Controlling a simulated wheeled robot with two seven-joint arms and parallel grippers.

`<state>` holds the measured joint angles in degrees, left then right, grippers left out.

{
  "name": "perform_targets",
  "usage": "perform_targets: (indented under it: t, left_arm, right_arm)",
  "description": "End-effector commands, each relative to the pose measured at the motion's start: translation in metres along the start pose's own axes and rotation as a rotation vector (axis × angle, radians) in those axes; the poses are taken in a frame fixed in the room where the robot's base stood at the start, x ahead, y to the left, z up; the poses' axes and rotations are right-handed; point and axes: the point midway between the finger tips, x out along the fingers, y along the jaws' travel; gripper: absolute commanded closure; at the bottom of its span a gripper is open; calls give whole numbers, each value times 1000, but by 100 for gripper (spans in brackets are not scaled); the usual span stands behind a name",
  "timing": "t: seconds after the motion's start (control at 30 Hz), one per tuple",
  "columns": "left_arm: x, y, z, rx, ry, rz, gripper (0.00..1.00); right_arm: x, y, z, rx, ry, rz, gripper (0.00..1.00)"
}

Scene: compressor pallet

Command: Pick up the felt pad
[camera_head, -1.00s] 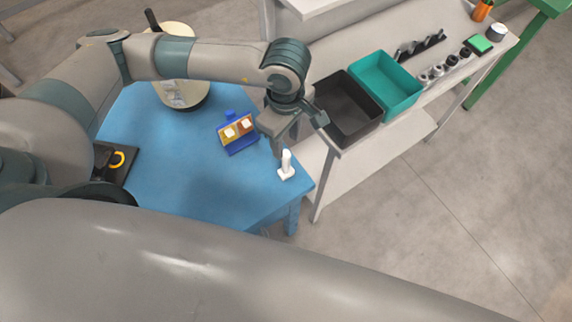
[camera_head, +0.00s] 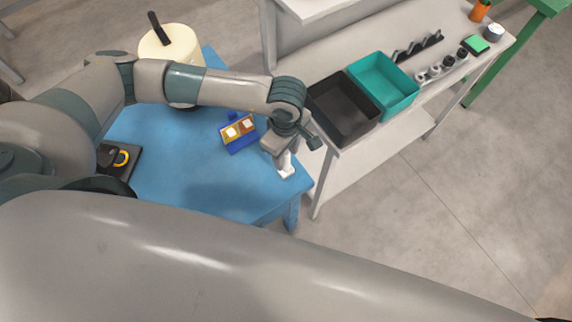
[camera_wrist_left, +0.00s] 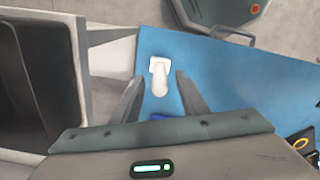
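A small white upright piece with a square base (camera_head: 287,172) stands near the right corner of the blue table (camera_head: 190,188). It also shows in the left wrist view (camera_wrist_left: 159,78). My left gripper (camera_head: 281,160) is over it, fingers apart on either side in the left wrist view (camera_wrist_left: 158,92); no grip shows. A blue holder (camera_head: 241,146) with a yellow and a brown piece, each bearing a white square, sits left of the gripper. I cannot tell for sure which thing is the felt pad. My right gripper is not in view.
A black bin (camera_head: 343,112) and a teal bin (camera_head: 384,86) stand on the grey bench right of the table. A cream round vessel (camera_head: 172,45) stands at the table's back. A green block (camera_head: 475,45) lies far along the bench.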

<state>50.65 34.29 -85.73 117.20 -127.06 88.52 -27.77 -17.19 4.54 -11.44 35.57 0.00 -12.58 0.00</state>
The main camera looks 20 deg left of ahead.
Motion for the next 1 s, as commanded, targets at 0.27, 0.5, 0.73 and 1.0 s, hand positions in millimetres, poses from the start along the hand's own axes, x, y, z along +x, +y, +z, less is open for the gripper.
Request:
perform_targets:
  t: [0.27, 0.5, 0.73, 1.0]
  left_arm:
    - [29, 0, 0, -1, 0, -4, 60]
    - [46, 0, -1, 0, -1, -1, 60]
    - [46, 0, -1, 1, -1, -1, 60]
    - [45, 0, -1, 0, -1, 0, 79]
  right_arm:
    - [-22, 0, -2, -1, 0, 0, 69]
    - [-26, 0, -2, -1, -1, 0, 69]
    - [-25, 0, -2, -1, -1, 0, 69]
    - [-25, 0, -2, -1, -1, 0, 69]
